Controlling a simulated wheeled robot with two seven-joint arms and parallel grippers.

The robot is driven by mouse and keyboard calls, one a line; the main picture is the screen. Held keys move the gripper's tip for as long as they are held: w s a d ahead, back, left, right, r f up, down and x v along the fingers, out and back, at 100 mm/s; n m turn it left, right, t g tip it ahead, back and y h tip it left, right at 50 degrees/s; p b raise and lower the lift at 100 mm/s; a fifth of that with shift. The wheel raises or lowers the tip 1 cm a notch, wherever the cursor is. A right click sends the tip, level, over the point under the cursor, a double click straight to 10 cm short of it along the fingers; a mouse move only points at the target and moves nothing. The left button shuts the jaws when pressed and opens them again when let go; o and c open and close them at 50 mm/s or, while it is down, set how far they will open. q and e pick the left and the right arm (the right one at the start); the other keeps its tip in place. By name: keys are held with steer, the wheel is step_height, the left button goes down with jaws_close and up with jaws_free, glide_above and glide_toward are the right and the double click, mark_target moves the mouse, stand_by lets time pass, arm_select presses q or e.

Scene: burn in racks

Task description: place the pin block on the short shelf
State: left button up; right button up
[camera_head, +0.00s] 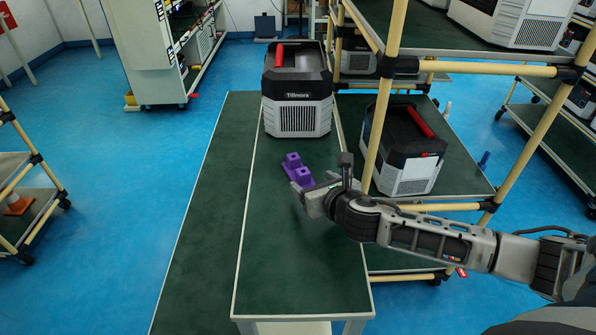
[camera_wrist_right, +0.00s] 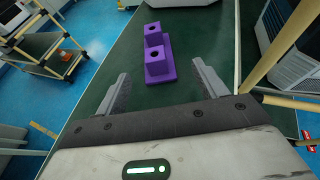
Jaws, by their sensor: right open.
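The purple pin block (camera_head: 297,170), with two raised square posts that have holes on top, sits on a narrow green-topped surface (camera_head: 290,270). It also shows in the right wrist view (camera_wrist_right: 157,57), just beyond the fingertips and centred between them. My right gripper (camera_head: 303,192) is open and empty, close to the near side of the block and apart from it. Its two fingers (camera_wrist_right: 160,82) are spread in the wrist view. My left gripper is not in view. I cannot tell which surface is the short shelf.
A grey Tillmora unit (camera_head: 298,113) stands behind the block. Another unit with a red handle (camera_head: 410,170) sits on the rack to the right, among beige poles (camera_head: 385,90). The near part of the green surface is clear. A cart (camera_head: 25,200) stands at far left.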

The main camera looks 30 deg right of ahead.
mark_target(306, 178)
steer(key=x, duration=0.5)
steer(key=shift+w+a+f, duration=0.15)
steer(key=shift+w+a, duration=0.1)
steer(key=shift+w, duration=0.05)
steer(key=shift+c, duration=0.3)
steer(key=c, duration=1.1)
